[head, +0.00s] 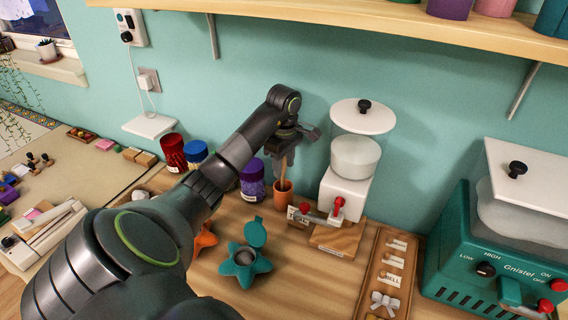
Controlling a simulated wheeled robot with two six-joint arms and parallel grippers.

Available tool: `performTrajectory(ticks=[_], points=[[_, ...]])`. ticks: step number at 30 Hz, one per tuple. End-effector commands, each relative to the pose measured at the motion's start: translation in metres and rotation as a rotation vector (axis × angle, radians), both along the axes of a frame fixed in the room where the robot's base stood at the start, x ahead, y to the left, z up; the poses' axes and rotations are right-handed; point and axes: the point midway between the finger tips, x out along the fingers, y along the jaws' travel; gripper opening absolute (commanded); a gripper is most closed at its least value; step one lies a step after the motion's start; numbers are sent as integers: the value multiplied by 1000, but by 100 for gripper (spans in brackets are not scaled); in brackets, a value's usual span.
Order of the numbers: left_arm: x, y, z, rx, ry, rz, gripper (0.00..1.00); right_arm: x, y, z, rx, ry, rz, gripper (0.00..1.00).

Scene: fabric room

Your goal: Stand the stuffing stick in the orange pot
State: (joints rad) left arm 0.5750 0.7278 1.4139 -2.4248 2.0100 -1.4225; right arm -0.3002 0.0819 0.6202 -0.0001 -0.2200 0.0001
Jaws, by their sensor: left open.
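The orange pot (283,196) stands on the wooden worktop near the wall, left of the white machine. A thin light-brown stick, the stuffing stick (284,173), stands roughly upright with its lower end in the pot. My left gripper (283,152) is above the pot, pointing down, with its jaws open around or beside the stick's upper part. The gripper hides the stick's top, and I cannot tell whether a finger touches it. My right gripper is not in view.
A white dispenser (345,190) with a red-knobbed lever stands close right of the pot. A purple-lidded jar (252,181) is close left. A teal star-shaped holder (245,262) with a raised lid is in front. A wooden tray (372,280) and teal machine (470,262) are at right.

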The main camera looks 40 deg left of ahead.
Motion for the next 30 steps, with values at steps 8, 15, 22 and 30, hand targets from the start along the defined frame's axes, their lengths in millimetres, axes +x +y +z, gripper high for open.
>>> performTrajectory(ticks=[8, 15, 22, 30], points=[[0, 0, 40, 0, 0, 0, 43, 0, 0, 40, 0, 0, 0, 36], [0, 0, 69, 0, 0, 0, 43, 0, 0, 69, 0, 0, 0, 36], [0, 0, 95, 0, 0, 0, 43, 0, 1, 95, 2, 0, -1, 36], [0, 0, 104, 0, 0, 0, 43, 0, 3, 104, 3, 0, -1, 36]])
